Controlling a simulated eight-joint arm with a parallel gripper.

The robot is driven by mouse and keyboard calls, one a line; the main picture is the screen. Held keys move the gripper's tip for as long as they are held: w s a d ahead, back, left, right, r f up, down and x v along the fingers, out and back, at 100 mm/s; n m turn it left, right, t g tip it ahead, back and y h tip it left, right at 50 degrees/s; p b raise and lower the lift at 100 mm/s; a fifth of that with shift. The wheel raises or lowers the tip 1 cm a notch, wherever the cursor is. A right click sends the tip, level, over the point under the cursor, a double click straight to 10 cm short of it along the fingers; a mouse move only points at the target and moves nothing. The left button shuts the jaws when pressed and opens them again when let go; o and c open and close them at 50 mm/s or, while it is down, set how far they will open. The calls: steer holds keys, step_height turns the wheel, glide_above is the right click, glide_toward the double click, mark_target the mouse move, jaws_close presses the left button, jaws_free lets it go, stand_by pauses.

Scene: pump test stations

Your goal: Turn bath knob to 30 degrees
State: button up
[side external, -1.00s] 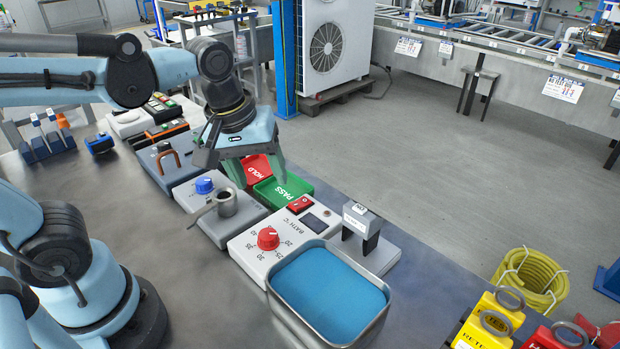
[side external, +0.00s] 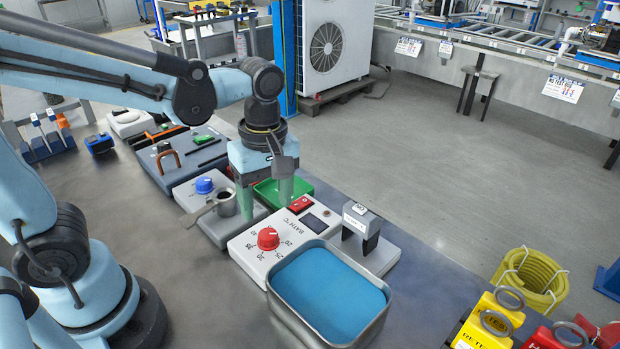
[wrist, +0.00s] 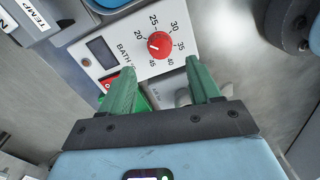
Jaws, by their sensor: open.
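The red bath knob (side external: 268,238) sits on the white BATH °C panel (side external: 243,252), beside the blue-filled bath. In the wrist view the knob (wrist: 160,45) shows ahead of my fingertips, ringed by numbers from 20 to 45. A short white mark on it points left, away from the 30; its exact reading is too small to tell. My gripper (side external: 266,203) is open and empty, pointing down above the far part of the panel. In the wrist view its two green fingers (wrist: 160,69) are spread apart, and the knob is not between them.
The metal bath tray (side external: 328,333) stands close to the knob. A red switch (side external: 299,205) and small display (side external: 314,223) share the panel. A grey block on posts (side external: 361,220), a blue knob (side external: 204,186) and a green tray (side external: 297,188) stand nearby.

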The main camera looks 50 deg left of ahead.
mark_target(268, 233)
steer(key=shift+s+f, duration=0.15)
steer(key=shift+f, duration=3.2)
steer(key=c, duration=1)
steer(key=shift+c, duration=0.2)
steer(key=shift+m, duration=0.3)
